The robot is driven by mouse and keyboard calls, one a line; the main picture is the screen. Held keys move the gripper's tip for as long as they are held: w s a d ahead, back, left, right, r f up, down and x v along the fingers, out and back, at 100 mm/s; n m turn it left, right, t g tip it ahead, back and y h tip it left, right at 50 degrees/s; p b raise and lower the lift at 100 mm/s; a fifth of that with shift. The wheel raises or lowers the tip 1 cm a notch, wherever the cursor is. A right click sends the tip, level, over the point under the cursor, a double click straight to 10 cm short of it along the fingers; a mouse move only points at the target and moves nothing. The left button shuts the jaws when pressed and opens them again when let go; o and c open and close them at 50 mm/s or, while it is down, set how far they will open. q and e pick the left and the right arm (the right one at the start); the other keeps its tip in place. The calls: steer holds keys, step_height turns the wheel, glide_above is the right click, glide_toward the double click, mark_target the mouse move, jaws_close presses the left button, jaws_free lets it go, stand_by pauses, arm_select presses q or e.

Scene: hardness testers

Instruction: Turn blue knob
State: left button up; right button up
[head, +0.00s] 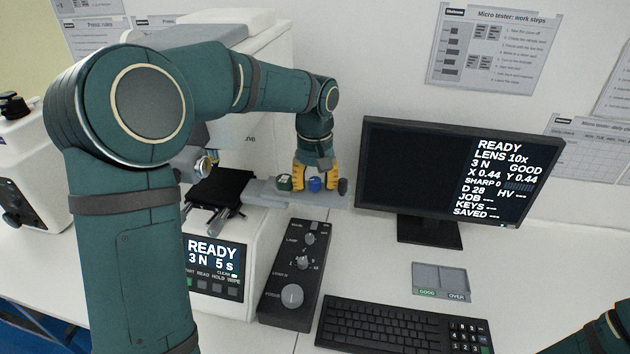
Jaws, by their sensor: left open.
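The blue knob (314,184) is small and round. It sits in a row on a grey ledge (268,190) at the right side of the white tester, between a dark green knob (285,183) and a black knob (343,186). My left gripper (313,184) has yellow fingers and is open, pointing down over the row. Its fingers show on either side of the blue knob; I cannot tell whether they touch it. My right gripper is out of the picture; only part of my right arm shows at the bottom right corner.
A black control box (291,275) with several knobs stands in front of the ledge. A monitor (420,176) stands to the right, with a keyboard (400,326) and a grey sorting tray (441,280) before it. The tester's display (213,255) reads READY. My left arm hides much of the tester.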

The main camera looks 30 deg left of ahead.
arm_select(q)
jaws_close()
